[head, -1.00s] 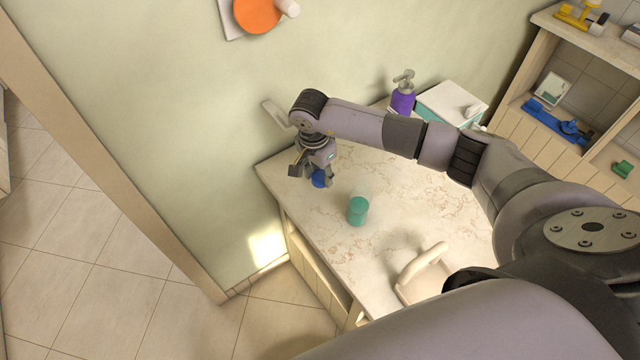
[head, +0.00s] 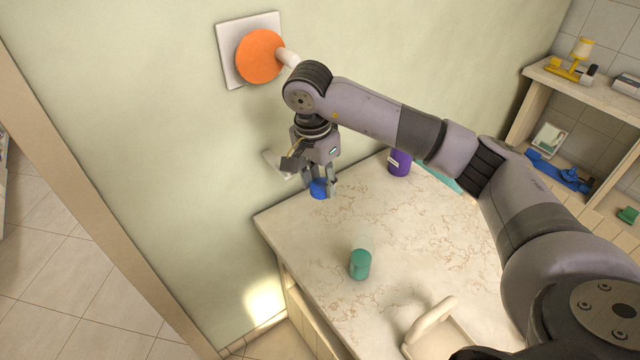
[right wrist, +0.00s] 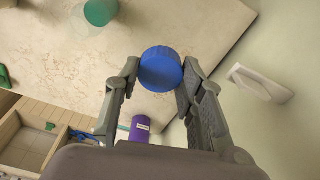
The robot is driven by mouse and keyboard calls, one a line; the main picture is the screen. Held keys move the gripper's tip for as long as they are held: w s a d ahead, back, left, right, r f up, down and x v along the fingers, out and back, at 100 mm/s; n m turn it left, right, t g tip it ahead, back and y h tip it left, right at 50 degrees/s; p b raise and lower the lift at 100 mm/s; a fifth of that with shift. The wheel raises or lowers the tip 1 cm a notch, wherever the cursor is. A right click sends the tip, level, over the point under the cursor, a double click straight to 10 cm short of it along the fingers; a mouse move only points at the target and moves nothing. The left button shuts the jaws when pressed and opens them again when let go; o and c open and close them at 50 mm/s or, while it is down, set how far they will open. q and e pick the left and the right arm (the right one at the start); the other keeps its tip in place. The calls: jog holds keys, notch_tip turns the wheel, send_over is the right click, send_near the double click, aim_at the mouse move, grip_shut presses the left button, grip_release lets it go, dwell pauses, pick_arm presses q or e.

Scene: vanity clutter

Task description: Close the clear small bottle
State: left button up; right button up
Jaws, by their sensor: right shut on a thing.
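A small teal cylindrical container (head: 360,264) stands on the pale marbled counter. My right gripper (head: 319,189) is shut on a round blue cap (head: 318,188), held above the far left part of the counter, apart from the container. The cap also shows between the fingers in the right wrist view (right wrist: 161,69). My left gripper is out of view.
A purple bottle (head: 399,163) stands at the back of the counter (head: 420,230), partly behind my right arm. A white handled object (head: 435,325) is at the front. An orange disc (head: 259,56) is on the wall. Shelves (head: 580,95) stand at right. The counter's middle is mostly clear.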

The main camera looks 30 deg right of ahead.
jog(key=shift+s+a+n, duration=0.2)
jog(key=shift+s+n, duration=0.15)
jog(key=shift+n, duration=0.15)
jog(key=s+a+n, duration=0.3)
jog(key=s+n, duration=0.3)
jog(key=s, duration=0.1)
jog(key=s+a+f+n+t+y, duration=0.1)
jog(key=s+a+n, duration=0.2)
jog(key=s+n, duration=0.4)
jog(key=shift+s, duration=0.3)
jog(key=shift+a, duration=0.1)
